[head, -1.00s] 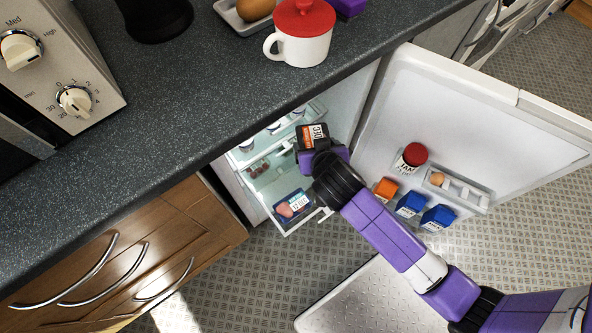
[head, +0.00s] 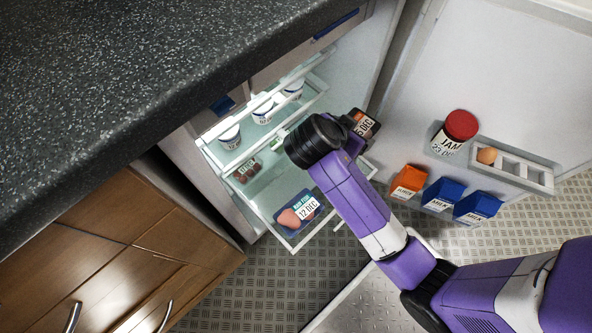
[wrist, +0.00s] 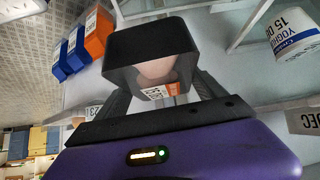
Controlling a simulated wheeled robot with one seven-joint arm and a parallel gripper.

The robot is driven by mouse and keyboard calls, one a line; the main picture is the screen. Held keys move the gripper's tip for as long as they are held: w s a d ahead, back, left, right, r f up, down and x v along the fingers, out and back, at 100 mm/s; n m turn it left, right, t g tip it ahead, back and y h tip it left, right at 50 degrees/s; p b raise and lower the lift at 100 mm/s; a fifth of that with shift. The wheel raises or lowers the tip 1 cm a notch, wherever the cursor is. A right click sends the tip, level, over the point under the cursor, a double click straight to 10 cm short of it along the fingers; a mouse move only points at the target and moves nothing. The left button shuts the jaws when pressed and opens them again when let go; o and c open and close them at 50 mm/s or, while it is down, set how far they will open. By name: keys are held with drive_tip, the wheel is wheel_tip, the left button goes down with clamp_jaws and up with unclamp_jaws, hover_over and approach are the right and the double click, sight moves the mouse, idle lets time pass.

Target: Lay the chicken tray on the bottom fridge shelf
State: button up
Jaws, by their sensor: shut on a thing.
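The chicken tray (head: 365,123) is a small black tray with a dated orange-and-white label. It is partly hidden by my arm in the head view. In the wrist view the tray (wrist: 148,42) shows pale meat inside and sits between the fingers. My gripper (wrist: 155,88) is shut on it, in front of the open fridge, to the right of the shelves. The bottom fridge shelf (head: 282,183) is clear glass with a white rim. A blue raw fish tray (head: 300,211) lies toward its front, and its right part is behind my arm.
Yoghurt pots (head: 229,136) stand on the shelf above. Brown eggs or similar (head: 247,170) show at the left. The open door (head: 410,115) at right carries a jam jar (head: 455,132), juice carton (head: 409,181), blue milk cartons (head: 442,194) and an egg rack (head: 520,170).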

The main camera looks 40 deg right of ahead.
drive_tip(key=shift+d+f+m+g+b, duration=0.35)
drive_tip(key=shift+f+m+b, duration=0.1)
drive_tip(key=shift+f+m, duration=0.1)
drive_tip(key=shift+f, duration=0.15)
wheel_tip(320, 180, down, 20)
drive_tip(key=b, duration=0.9)
drive_tip(key=shift+b, duration=0.3)
drive_tip(key=o, duration=1.8)
